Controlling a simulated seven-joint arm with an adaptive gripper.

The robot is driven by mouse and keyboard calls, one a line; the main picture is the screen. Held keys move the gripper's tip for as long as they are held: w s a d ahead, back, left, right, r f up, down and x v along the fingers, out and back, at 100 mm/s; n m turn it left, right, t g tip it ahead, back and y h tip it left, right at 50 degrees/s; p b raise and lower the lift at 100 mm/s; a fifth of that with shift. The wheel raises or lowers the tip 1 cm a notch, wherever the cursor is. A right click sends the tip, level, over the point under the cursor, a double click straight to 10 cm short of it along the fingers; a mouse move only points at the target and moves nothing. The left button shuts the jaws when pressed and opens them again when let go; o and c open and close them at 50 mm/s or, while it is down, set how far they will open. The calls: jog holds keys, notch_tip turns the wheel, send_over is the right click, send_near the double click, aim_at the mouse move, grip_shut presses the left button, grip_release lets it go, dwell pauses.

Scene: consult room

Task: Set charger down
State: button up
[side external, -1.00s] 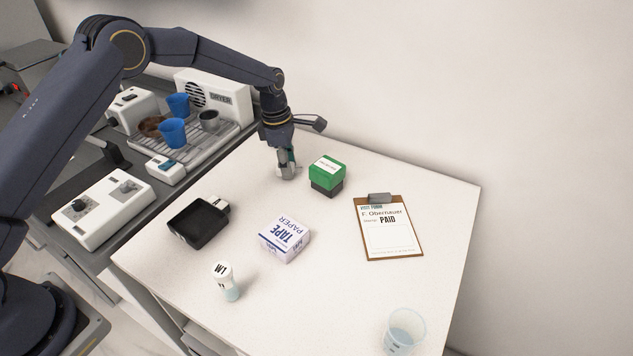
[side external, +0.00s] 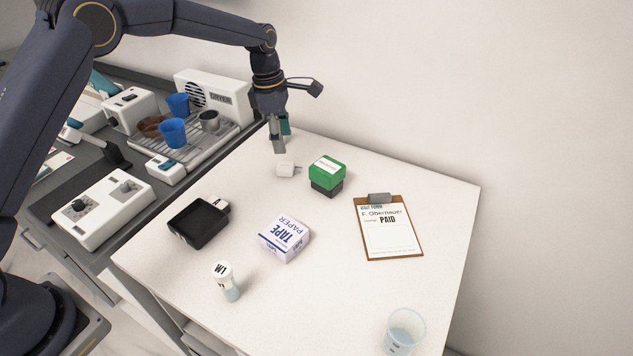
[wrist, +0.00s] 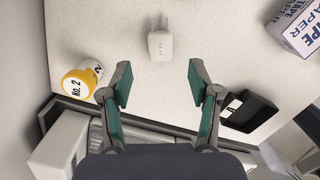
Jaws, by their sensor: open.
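The charger (side external: 286,169) is a small white block with two prongs. It lies on the white table (side external: 330,290), left of the green-topped box. In the wrist view the charger (wrist: 160,45) lies ahead of my gripper, with its prongs pointing away. My gripper (side external: 279,148) is above the table, just behind and above the charger, apart from it. In the wrist view my gripper (wrist: 158,88) has its two teal-padded fingers wide apart with nothing between them.
A green-topped box (side external: 327,175) stands close right of the charger. A black tray (side external: 198,223), paper tape box (side external: 284,239), white-capped bottle (side external: 225,281), clipboard (side external: 389,230) and clear cup (side external: 404,331) are also on the table. A dryer (side external: 215,95) and blue cups (side external: 173,132) stand on the side counter.

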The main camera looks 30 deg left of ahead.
jog(key=s+a+r+m+t, duration=0.1)
jog(key=s+a+r+m, duration=0.1)
jog(key=s+r+m, duration=0.5)
jog(key=s+a+r+m+t, duration=0.1)
jog(key=s+a+r+m, duration=0.1)
jog(key=s+r, duration=0.6)
jog(key=s+a+m+t+y, duration=0.1)
jog(key=s+a+m+t, duration=0.2)
jog(key=s+m, duration=1)
jog(key=s, duration=0.6)
jog(key=shift+s+a+r+m, duration=0.2)
jog(key=shift+s+r+m, duration=0.05)
jog(key=shift+r+m, duration=0.05)
